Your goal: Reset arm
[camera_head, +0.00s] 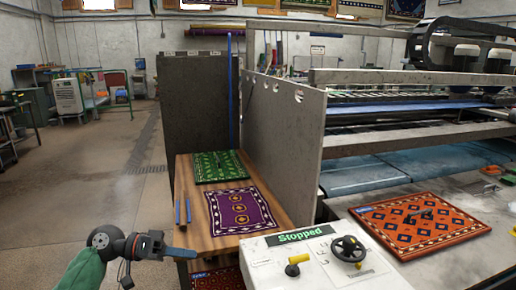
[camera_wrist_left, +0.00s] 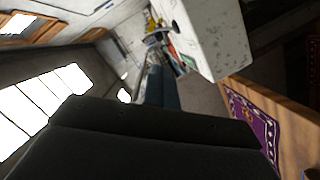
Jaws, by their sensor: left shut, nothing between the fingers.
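My left gripper (camera_head: 186,252) shows at the lower left of the head view, on a short dark wrist joined to a green arm part. Its fingers are together and empty, pointing right, in front of the wooden table's near left corner. In the left wrist view its blue-grey fingers (camera_wrist_left: 155,85) stick out beyond the dark gripper body. It holds nothing and appears apart from the rugs. My right gripper is not in view.
A wooden table (camera_head: 196,226) bears a green rug (camera_head: 218,166) and a purple rug (camera_head: 233,210). The control panel (camera_head: 308,262) reads "Stopped" and has a yellow lever and black wheel. An orange rug (camera_head: 420,226) lies on the machine bed. The floor at left is open.

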